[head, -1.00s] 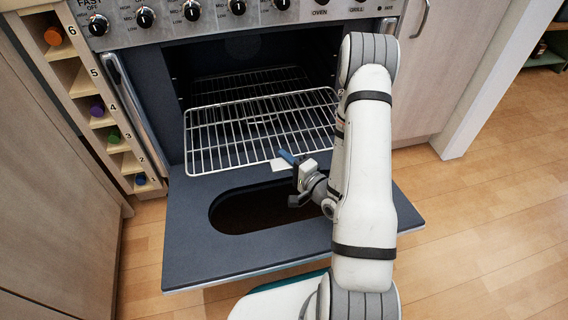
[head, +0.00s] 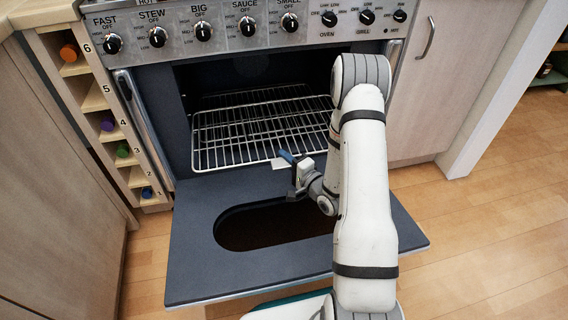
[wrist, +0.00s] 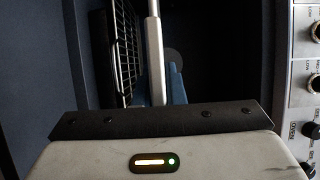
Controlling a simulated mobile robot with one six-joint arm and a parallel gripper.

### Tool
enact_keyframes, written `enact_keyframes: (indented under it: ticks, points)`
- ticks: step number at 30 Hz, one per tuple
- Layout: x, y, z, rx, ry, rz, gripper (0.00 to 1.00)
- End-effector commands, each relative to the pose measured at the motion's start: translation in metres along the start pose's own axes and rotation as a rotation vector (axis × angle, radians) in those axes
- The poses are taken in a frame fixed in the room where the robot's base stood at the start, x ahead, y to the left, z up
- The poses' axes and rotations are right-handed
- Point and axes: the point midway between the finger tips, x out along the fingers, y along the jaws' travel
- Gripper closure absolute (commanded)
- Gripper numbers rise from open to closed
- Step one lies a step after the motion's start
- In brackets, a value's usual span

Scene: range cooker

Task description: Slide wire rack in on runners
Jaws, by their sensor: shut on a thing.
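The wire rack (head: 262,134) is a silver grid, level and partly inside the oven cavity, with its front edge over the open door. My gripper (head: 290,157) is shut on the rack's front edge, right of its middle, beside a pale flat piece (head: 280,163). In the wrist view, my blue fingers (wrist: 168,85) close around a pale bar (wrist: 155,55), with the rack's wires (wrist: 126,50) to the left. Whether the rack's sides sit in the runners is not clear; my arm hides its right front corner.
The oven door (head: 290,278) is folded down with an oval window below the rack. Control knobs (head: 203,32) line the panel above. A bottle rack (head: 110,120) stands left and a cupboard (head: 445,90) right. Another wire grid (head: 255,97) shows deeper in the oven.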

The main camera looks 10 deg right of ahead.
Motion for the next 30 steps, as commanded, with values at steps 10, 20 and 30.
enact_keyframes:
  ticks: [10, 20, 30]
  points:
    - [0.025, -0.001, -0.011, -0.003, -0.002, -0.005, 1.0]
    - [0.047, -0.001, -0.022, -0.002, -0.002, -0.004, 1.0]
    - [0.071, -0.002, -0.033, -0.002, -0.003, -0.006, 1.0]
